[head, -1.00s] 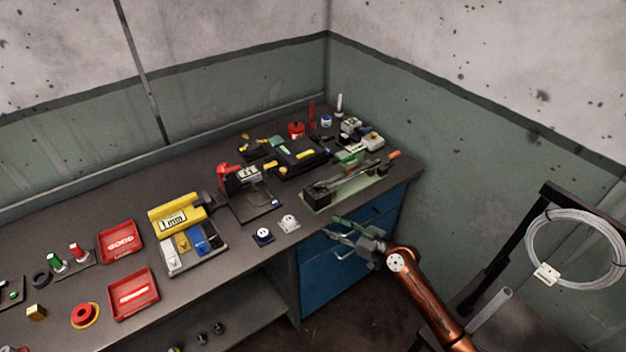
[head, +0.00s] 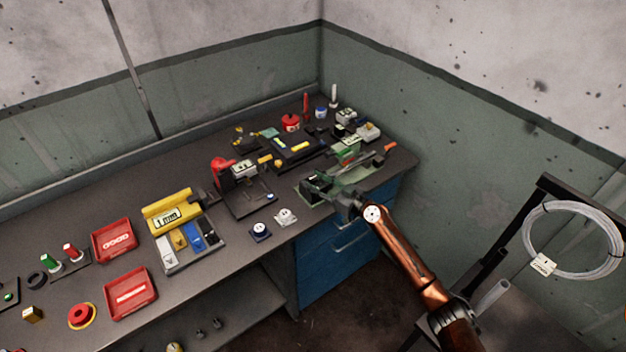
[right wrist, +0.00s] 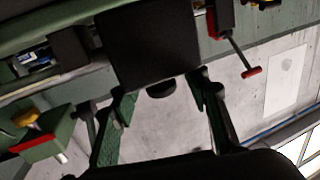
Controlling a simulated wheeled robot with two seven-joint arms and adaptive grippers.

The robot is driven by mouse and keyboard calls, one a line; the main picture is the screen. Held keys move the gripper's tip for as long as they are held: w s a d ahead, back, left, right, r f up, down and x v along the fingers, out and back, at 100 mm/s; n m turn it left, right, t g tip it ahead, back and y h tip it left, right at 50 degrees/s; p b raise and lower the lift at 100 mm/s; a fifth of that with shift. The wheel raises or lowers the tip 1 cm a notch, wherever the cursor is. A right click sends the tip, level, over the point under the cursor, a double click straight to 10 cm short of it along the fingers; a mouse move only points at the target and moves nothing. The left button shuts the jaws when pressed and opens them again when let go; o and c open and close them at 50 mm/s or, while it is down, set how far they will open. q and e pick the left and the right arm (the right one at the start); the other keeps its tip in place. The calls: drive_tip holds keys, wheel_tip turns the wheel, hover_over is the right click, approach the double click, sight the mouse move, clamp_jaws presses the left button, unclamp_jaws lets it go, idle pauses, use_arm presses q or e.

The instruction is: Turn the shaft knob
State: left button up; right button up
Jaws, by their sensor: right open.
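A device with a green base (head: 372,178) and a dark block stands at the bench's front right corner. In the right wrist view a large black block (right wrist: 148,45) is straight ahead, with a dark rounded piece (right wrist: 161,89) at its lower edge that looks like the shaft knob. My right gripper (head: 320,187) is at the front left end of the device, partly hiding it. In the right wrist view my right gripper (right wrist: 164,95) is open, its green fingers on either side of the rounded piece, with no clear contact. My left gripper is out of view.
A black stand with a red part (head: 221,166) is left of the device. Two small sockets (head: 285,217) lie near the bench's front edge. A yellow meter (head: 171,211) and red trays (head: 130,293) are further left. Blue drawers (head: 335,252) are below; a wire coil (head: 570,240) is at right.

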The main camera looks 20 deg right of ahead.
drive_tip(key=shift+w+a, duration=0.2)
drive_tip(key=shift+w, duration=0.15)
drive_tip(key=shift+c, duration=0.4)
drive_tip(key=c, duration=0.3)
clamp_jaws()
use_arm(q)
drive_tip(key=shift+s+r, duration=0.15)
